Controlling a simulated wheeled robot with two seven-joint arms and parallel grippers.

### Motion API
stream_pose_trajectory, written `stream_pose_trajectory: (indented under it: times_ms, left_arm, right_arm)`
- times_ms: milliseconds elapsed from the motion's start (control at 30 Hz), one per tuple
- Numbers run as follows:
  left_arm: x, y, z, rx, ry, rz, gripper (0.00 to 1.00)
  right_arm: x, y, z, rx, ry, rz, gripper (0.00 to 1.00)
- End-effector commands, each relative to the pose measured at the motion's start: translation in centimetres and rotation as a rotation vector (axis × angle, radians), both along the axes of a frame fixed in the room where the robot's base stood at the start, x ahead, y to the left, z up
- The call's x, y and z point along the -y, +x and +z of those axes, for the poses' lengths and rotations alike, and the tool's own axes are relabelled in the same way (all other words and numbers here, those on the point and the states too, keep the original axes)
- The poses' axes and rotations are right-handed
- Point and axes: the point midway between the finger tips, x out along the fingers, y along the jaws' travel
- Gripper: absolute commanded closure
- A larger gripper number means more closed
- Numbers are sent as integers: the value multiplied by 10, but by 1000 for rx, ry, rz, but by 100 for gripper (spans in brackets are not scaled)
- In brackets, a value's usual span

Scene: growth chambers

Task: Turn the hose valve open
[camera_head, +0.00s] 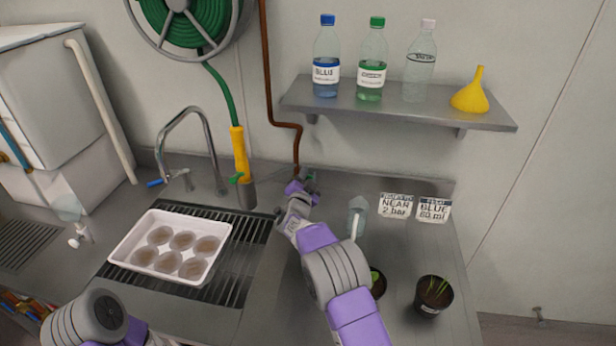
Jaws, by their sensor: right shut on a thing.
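My right gripper (308,181) reaches to the foot of the brown pipe (297,140) by the back wall. It is shut on a small dark green part there, which appears to be the hose valve; the fingers hide most of it, and its turn angle cannot be told. The green hose (222,92) hangs from a wall reel (190,20) down to a yellow nozzle (239,152) with a small green lever (236,178). The nozzle's tip stands in a grey holder (247,194). Of my left arm only a link shows at the lower left; its gripper is out of view.
A white tray (150,235) with several round cups sits on the drain grate, near the tap (187,130). A clear bottle (357,216), two label cards (395,206) and potted plants (433,295) stand right of my right arm. A shelf (400,112) holds bottles and a yellow funnel (470,94).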

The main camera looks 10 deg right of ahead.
Motion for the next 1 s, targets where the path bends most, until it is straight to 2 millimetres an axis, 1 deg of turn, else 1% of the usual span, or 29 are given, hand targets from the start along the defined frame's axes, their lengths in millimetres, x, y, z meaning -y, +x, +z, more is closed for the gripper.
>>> stream_pose_trajectory:
  times_ms: [33,67,100,200,567,667,767,1000]
  left_arm:
    - [0,0,0,0,0,0,57]
    - [0,0,0,0,0,0,57]
    - [0,0,0,0,0,0,57]
    - [0,0,0,0,0,0,57]
    - [0,0,-2,0,0,0,57]
    - [0,0,-7,0,0,0,57]
    - [0,0,-17,0,0,0,57]
    - [0,0,-11,0,0,0,57]
  right_arm:
    - [0,0,-1,-1,0,1,100]
    - [0,0,-1,-1,0,1,74]
    - [0,0,-1,-1,0,1,68]
    - [-1,0,0,0,1,1,54]
    - [-1,0,1,7,9,3,54]
    - [0,0,-2,22,43,2,54]
    - [4,-2,-7,50,111,2,54]
    - [-11,-36,-4,48,118,3,54]
